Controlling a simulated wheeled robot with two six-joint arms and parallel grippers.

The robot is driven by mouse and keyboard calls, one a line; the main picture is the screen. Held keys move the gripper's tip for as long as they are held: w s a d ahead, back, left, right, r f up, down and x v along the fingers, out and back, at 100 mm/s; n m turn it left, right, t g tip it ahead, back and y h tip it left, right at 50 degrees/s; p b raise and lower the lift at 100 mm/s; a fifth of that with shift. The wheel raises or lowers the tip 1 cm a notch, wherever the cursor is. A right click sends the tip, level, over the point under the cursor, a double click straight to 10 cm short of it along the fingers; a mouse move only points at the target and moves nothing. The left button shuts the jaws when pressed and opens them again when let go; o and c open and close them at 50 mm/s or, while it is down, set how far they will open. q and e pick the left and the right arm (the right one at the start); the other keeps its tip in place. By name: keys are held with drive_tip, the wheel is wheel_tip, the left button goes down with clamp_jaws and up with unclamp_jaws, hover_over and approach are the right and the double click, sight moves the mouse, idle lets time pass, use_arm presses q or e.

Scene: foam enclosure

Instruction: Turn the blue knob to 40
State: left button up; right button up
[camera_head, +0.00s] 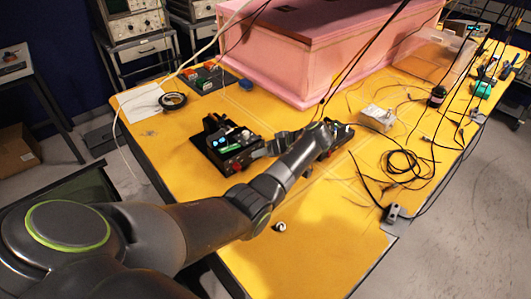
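A small black device (222,142) with a red part on its near side, a green strip and pale blue spots on top stands on the yellow table. I cannot make out which spot is the blue knob, nor its setting. My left arm reaches over the table from the lower left. My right gripper is not in view.
A large pink foam enclosure (320,45) stands at the back of the yellow table (320,240). Black cables (405,165) and a pale box (377,117) lie to the right. A tape roll (173,100) lies at the left. The front tabletop is mostly clear.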

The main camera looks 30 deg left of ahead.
use_arm(q)
drive_tip(key=p+v, duration=0.2)
drive_tip(key=v, duration=1.5)
drive_tip(key=shift+w+r+p, duration=0.15)
drive_tip(key=shift+r+p, duration=0.05)
drive_tip(key=shift+p, duration=0.1)
